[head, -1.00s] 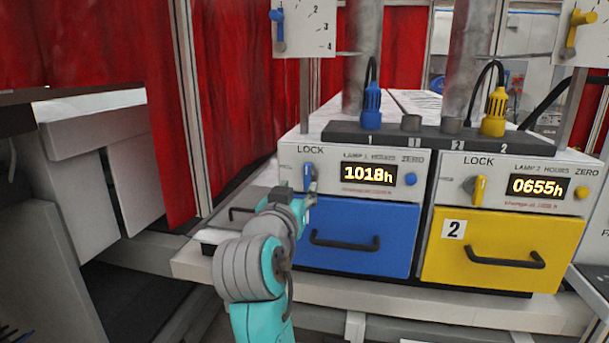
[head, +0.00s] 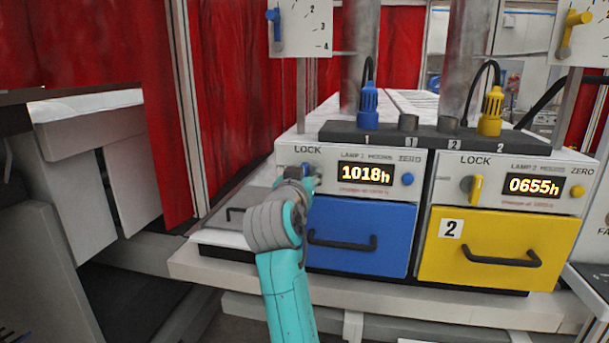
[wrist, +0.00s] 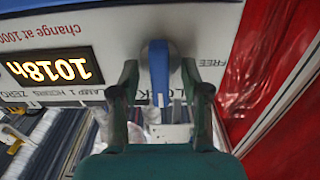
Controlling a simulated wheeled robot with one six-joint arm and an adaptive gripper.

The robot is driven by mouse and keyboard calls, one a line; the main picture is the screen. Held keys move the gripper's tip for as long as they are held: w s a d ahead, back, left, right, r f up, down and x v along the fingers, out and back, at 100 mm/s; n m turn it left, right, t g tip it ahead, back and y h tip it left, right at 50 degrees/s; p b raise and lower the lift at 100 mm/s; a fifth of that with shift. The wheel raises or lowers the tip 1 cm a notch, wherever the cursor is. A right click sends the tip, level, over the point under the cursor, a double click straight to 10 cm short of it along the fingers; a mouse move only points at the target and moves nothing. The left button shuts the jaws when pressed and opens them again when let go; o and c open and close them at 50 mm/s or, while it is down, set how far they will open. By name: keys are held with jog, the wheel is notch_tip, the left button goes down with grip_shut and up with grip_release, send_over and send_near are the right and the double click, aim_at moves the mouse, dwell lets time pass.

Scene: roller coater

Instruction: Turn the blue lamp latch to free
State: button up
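The blue lamp latch (wrist: 159,72) is an upright lever on the white panel of the blue lamp unit. In the upside-down wrist view it lies along the line towards the LOCK label, with the FREE label (wrist: 215,63) off to its right. My gripper (wrist: 160,78) is open, one finger on each side of the lever, with a visible gap on both sides. In the head view my gripper (head: 309,180) is at the panel's left end and hides most of the latch.
Right of the latch is the 1018h display (head: 366,175), with the blue button (head: 407,179) beyond it. Below is the blue drawer (head: 385,222) with a black handle. The yellow unit has its own yellow latch (head: 476,188). A red curtain (head: 235,110) hangs at left.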

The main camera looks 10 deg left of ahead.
jog(key=shift+s, duration=0.1)
grip_shut()
jog(key=shift+r, duration=0.1)
jog(key=n, duration=0.4)
jog(key=shift+a+n, duration=0.1)
jog(key=shift+n, duration=0.3)
jog(key=n, duration=0.4)
jog(key=shift+a+n, duration=0.1)
jog(key=shift+n, duration=0.2)
jog(key=n, duration=0.4)
jog(key=shift+n, duration=2.3)
